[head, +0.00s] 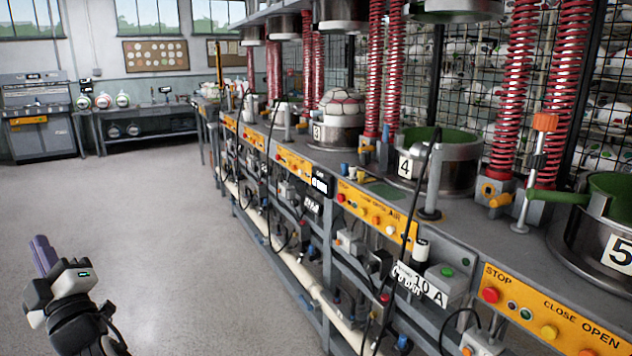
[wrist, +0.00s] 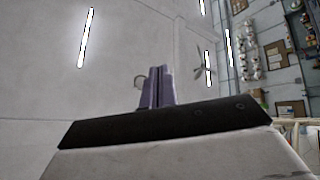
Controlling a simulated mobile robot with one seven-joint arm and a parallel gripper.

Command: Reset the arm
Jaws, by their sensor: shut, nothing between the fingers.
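My gripper (head: 44,254) is at the lower left in the head view, over the open floor and well apart from the press bench. Its two purple fingers are together and point up. In the wrist view the purple fingers (wrist: 157,86) stand side by side with nothing between them, and the ceiling with its lights is behind them. My arm below the wrist runs out of the bottom of the head view.
The press bench (head: 462,226) with orange button panels, red springs and numbered moulds runs along the right. A ball (head: 340,104) sits in press 3. A grey machine (head: 38,115) and a side table (head: 150,110) stand at the back left. The floor (head: 150,200) between is clear.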

